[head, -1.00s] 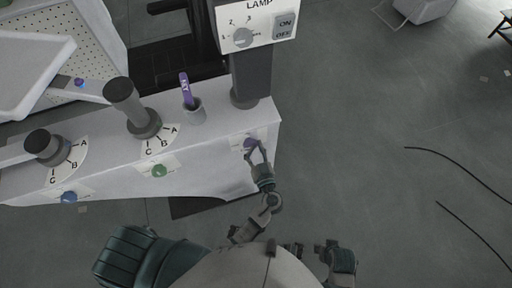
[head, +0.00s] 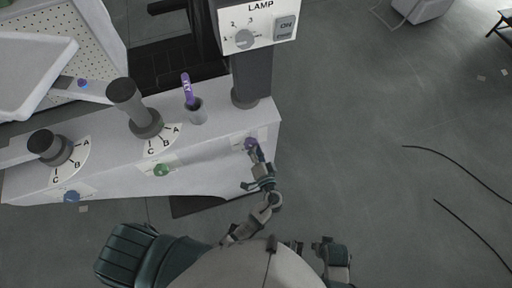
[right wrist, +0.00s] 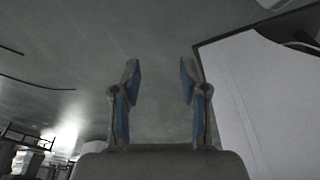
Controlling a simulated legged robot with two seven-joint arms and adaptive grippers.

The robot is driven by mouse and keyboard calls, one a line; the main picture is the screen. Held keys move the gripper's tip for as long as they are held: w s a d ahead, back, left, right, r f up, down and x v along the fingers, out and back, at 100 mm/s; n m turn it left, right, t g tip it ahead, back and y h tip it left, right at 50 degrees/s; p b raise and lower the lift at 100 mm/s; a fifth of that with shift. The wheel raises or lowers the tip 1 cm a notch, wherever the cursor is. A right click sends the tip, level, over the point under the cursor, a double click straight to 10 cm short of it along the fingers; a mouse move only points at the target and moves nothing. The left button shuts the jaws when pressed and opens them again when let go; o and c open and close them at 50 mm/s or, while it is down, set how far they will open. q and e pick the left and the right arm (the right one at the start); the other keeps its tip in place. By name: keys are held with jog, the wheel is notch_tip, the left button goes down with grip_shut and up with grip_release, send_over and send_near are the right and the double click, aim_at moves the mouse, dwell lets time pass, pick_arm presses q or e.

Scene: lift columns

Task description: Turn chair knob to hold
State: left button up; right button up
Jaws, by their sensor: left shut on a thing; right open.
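The purple knob (head: 250,143) is on the right end of the white console's sloping front, beside a small pale label. The label's print is too small to read, so I cannot tell if this is the chair knob. My left gripper (head: 255,154) is shut on the purple knob, and its fingers partly cover it. My right gripper (right wrist: 160,75) is open and empty in the right wrist view, with two blue-padded fingers apart.
The white console (head: 215,150) also bears a green knob (head: 162,170), a blue knob (head: 71,196), dark lever posts with A-B-C dials and a purple pen in a grey cup. A lamp panel (head: 262,38) stands behind. Open floor lies right.

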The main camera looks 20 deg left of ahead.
pick_arm(q)
jog(key=m, duration=0.1)
jog(key=r+m+p, duration=0.1)
jog(key=m, duration=0.1)
jog(key=m+p, duration=0.1)
jog(key=shift+w+a+r+m, duration=0.15)
jog(key=shift+a+m, duration=0.1)
jog(key=shift+m, duration=0.05)
jog(key=shift+m+p, duration=0.35)
jog(key=shift+m, duration=0.55)
pick_arm(e)
notch_tip(320, 180, down, 8)
jog(key=shift+s, duration=0.45)
jog(key=shift+w+d, duration=0.1)
pick_arm(q)
jog(key=o, duration=1.5)
jog(key=shift+f, duration=0.3)
pick_arm(e)
jog(key=shift+s+r, duration=0.1)
jog(key=shift+s, duration=0.1)
